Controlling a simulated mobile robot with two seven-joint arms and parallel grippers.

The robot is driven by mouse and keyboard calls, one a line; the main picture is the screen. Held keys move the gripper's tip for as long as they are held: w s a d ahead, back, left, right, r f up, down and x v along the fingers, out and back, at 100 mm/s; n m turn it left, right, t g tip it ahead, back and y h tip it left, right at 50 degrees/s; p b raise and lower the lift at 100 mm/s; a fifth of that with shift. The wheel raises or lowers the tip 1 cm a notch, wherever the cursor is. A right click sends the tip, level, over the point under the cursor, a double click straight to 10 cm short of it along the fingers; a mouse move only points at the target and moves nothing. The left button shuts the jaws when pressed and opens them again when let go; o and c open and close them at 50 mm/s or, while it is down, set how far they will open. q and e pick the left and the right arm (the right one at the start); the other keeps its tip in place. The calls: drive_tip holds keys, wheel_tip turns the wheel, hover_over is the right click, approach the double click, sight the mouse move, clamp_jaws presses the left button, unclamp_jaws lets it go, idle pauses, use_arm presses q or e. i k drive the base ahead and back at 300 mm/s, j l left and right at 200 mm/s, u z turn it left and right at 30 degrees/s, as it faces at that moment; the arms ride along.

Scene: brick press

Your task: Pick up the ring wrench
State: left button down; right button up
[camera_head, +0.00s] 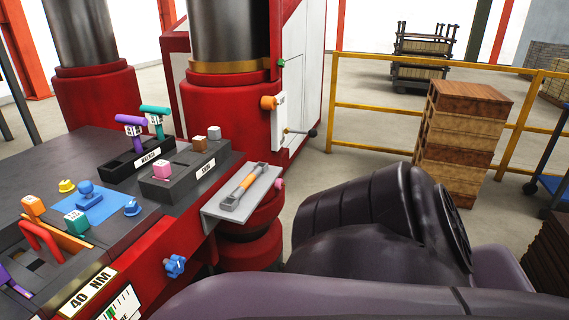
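A wrench with an orange grip and grey metal ends (244,186) lies on a light grey shelf (222,214) at the right end of the dark bench. It looks like the ring wrench, but its end shapes are too small to make out fully. Nothing holds it. Large dark links of my own arm fill the lower right and stand to the right of the shelf. Neither of my grippers shows in this view.
The dark bench (90,150) carries a black tray (125,172) with purple and teal handled tools, and another holder (165,190) with small blocks. The red press (228,110) stands behind.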

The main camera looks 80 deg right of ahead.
sight(247, 183)
drive_tip(key=z, duration=2.2)
